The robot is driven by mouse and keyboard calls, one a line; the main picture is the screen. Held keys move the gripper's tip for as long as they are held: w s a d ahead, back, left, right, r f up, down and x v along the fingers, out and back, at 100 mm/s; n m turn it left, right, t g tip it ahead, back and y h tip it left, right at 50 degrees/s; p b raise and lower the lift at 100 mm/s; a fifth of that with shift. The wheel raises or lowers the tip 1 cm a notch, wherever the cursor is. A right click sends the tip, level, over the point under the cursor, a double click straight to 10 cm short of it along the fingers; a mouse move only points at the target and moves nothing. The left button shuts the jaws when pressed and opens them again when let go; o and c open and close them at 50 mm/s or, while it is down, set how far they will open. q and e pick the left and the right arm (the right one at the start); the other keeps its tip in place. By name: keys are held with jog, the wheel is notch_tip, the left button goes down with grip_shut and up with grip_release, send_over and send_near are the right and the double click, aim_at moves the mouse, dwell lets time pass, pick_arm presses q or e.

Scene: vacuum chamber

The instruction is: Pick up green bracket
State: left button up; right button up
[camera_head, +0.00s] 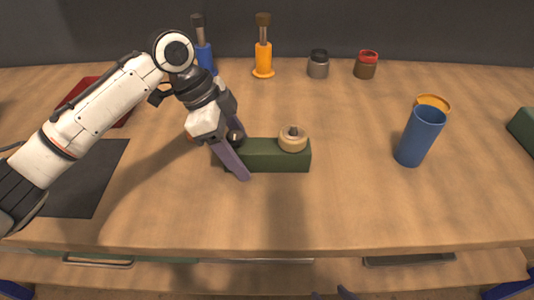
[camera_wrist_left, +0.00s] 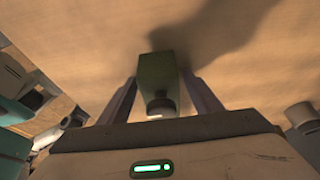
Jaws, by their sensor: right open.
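The green bracket (camera_head: 275,158) is a long dark green block lying on the wooden table, with a cream round collar (camera_head: 293,139) on its right end. My left gripper (camera_head: 240,160) is at the bracket's left end, its fingers reaching down around it. In the left wrist view the bracket (camera_wrist_left: 158,75) lies between the two fingers of my left gripper (camera_wrist_left: 160,85), with a narrow gap on each side; the fingers look open. A dark round knob shows on its near end there. Only the fingertips of my right gripper (camera_head: 334,293) show, apart, at the bottom edge.
A blue cup (camera_head: 420,136) with an orange ring (camera_head: 435,102) behind it stands on the right. A blue tool (camera_head: 203,48), an orange tool (camera_head: 263,55) and two small jars (camera_head: 318,65) stand at the back. A dark mat (camera_head: 90,180) lies left. The table front is clear.

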pick_arm(q)
jog(key=c, duration=1.1)
jog(key=shift+w+r, duration=0.1)
jog(key=shift+r, duration=0.1)
grip_shut()
notch_tip(320, 180, up, 10)
jog(key=shift+p, duration=0.65)
jog(key=shift+f, duration=0.15)
jog(key=shift+f, duration=4.4)
